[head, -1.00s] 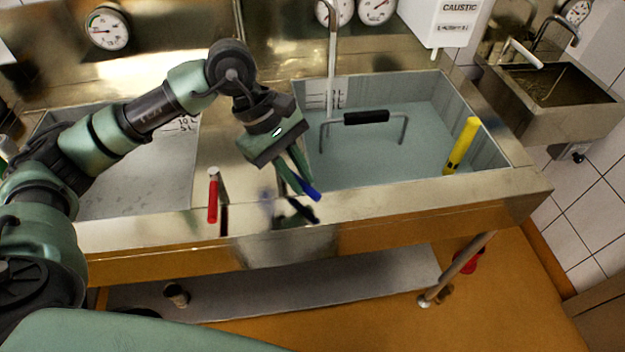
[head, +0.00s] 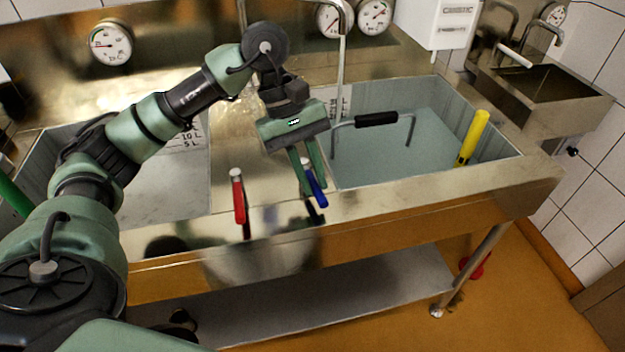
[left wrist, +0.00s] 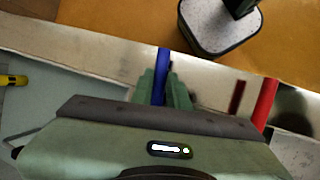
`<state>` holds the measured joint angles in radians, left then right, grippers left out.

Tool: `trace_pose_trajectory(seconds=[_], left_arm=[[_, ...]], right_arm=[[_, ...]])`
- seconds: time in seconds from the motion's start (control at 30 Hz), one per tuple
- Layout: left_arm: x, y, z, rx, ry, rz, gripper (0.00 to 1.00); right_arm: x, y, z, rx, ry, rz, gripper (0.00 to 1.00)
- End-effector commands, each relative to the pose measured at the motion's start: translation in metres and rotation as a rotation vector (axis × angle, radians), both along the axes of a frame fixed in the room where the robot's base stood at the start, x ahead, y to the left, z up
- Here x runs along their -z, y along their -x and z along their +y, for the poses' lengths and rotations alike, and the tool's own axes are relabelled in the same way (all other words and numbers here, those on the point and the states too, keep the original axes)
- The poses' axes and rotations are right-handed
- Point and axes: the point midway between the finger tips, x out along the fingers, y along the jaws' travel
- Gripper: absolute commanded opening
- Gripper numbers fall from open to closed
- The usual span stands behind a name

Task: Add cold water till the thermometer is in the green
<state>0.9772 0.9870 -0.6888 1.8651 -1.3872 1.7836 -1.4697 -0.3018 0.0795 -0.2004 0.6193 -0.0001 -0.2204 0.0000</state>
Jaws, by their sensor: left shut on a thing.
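My left gripper (head: 311,184) is shut on the blue lever (head: 318,190) at the front rim of the sink unit. The left wrist view also shows the blue lever (left wrist: 161,72) between the two green fingers. The red lever (head: 238,198) stands upright to the left of it, apart from the gripper. The right basin (head: 385,150) holds water. A yellow thermometer (head: 473,137) stands tilted at its right side; its reading is too small to tell. A dial gauge (head: 110,44) with a green band is on the back wall at left. My right gripper is not in view.
A tall spout (head: 342,55) rises behind the right basin. A frame with a black handle (head: 377,119) stands in that basin. The left basin (head: 165,170) lies under my left arm. A small sink (head: 545,85) is at the far right.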

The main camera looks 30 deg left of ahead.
Motion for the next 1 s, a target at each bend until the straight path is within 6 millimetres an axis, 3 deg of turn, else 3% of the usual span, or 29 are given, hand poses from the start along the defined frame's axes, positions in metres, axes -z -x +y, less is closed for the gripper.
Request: trace_pose_trajectory(seconds=[0.27,0.3,0.37,0.4,0.77,1.0], left_arm=[[-0.002,-0.001,0.001,-0.002,0.0,-0.003,0.0],[-0.002,-0.001,0.001,-0.003,0.0,-0.003,0.19],[-0.002,-0.001,0.001,-0.002,0.0,-0.003,0.35],[-0.001,-0.001,0.001,-0.002,0.0,-0.002,0.38],[-0.005,-0.001,0.002,-0.002,0.0,-0.003,0.38],[-0.04,-0.005,0.018,-0.003,0.001,-0.005,0.38]], right_arm=[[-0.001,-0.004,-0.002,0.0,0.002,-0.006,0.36],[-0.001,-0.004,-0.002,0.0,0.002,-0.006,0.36],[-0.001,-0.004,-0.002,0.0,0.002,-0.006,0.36],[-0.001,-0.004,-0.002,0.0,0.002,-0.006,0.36],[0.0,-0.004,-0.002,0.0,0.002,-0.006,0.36],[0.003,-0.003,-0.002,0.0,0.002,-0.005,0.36]])
